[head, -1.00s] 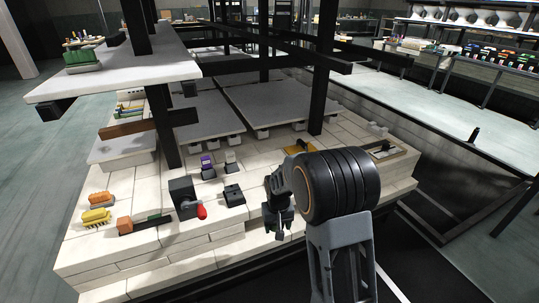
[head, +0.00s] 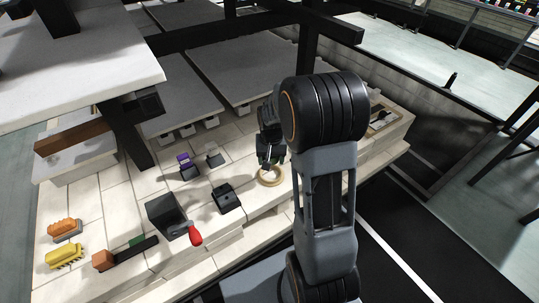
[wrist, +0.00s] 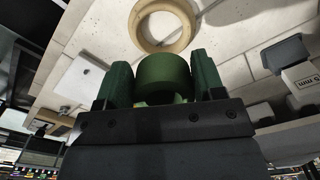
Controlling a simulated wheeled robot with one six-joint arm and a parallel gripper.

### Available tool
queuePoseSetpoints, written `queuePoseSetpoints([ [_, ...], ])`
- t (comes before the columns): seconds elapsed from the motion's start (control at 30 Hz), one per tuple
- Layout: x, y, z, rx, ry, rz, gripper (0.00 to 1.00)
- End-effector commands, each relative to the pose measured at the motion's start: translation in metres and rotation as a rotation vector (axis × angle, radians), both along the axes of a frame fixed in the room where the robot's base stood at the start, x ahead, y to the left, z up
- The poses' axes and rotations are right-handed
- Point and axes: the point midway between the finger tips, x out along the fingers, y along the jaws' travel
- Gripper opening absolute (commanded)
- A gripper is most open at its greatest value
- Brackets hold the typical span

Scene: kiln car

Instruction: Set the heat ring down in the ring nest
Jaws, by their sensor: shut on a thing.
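The heat ring is a short dark green ring (wrist: 163,76). It sits between the two green fingers of my gripper (wrist: 162,64) in the wrist view, and the gripper is shut on it. The ring nest, a round tan ring, lies just beyond the held ring in the wrist view (wrist: 141,36). In the head view the nest (head: 270,184) is on the pale block deck directly below my gripper (head: 269,160). The held ring appears apart from the nest, and the exact gap is hard to tell. My arm hides part of the deck to the right.
A black block (head: 227,198) and a dark box with a red handle (head: 172,216) stand left of the nest. Purple (head: 188,166) and white-topped (head: 214,154) items stand behind. Grey slabs and a dark post (head: 127,135) rise behind.

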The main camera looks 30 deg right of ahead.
Motion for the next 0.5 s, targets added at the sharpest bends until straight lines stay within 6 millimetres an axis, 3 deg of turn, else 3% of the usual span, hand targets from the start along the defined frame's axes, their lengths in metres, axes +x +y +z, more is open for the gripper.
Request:
queuePoseSetpoints([
  [0.5,-0.0014,-0.0007,-0.0049,0.000,0.000,-0.002,0.35],
])
